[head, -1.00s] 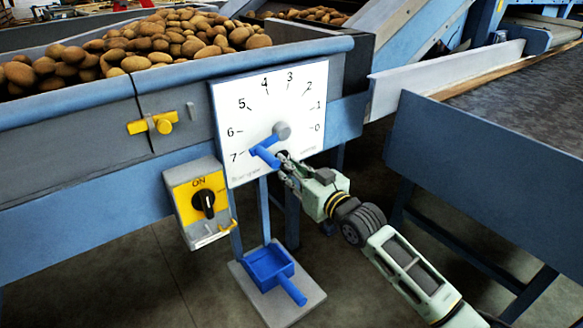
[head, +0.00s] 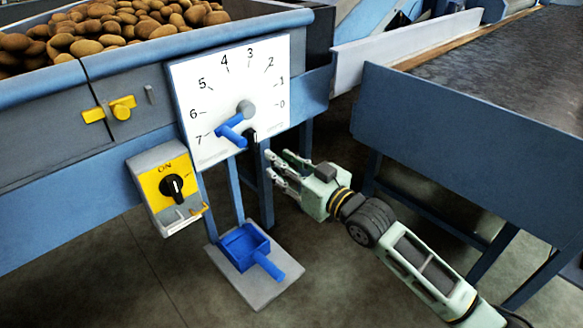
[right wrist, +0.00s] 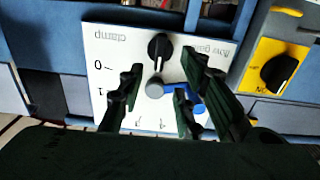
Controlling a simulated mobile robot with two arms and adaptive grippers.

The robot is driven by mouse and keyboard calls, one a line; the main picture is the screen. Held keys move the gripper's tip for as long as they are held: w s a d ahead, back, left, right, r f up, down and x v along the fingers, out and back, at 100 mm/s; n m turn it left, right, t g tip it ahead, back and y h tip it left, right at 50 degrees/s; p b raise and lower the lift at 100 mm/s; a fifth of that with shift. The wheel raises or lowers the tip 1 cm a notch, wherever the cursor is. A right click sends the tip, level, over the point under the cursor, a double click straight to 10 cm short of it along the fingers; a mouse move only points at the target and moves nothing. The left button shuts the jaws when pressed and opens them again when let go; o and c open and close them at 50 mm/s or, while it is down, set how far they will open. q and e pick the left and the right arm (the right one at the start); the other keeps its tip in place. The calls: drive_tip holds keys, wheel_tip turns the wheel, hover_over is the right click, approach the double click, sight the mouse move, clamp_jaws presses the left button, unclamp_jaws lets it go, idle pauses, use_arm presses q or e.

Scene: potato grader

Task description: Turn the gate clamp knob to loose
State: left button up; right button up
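The black gate clamp knob (head: 251,138) sits low on the white dial panel (head: 188,80), right of the blue lever handle (head: 231,134). In the right wrist view the knob (right wrist: 159,47) appears upside down near the word "clamp"; its white pointer line points toward the grey lever pivot. The knob's end-position labels are not readable. My right gripper (head: 271,167) is open and empty, below and right of the knob and apart from it. Its fingers (right wrist: 160,78) stand spread on both sides of the knob in the right wrist view. My left gripper is not in view.
The lever points near 7 on the scale. A yellow ON switch box (head: 165,188) hangs left of the panel, and a yellow latch (head: 122,108) is above it. A blue scoop-like tray (head: 247,247) sits on a plate below. A blue conveyor side (head: 465,140) stands right of my gripper.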

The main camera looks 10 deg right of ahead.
drive_tip(key=v, duration=0.2)
drive_tip(key=shift+s+d, duration=0.2)
drive_tip(key=shift+s, duration=0.1)
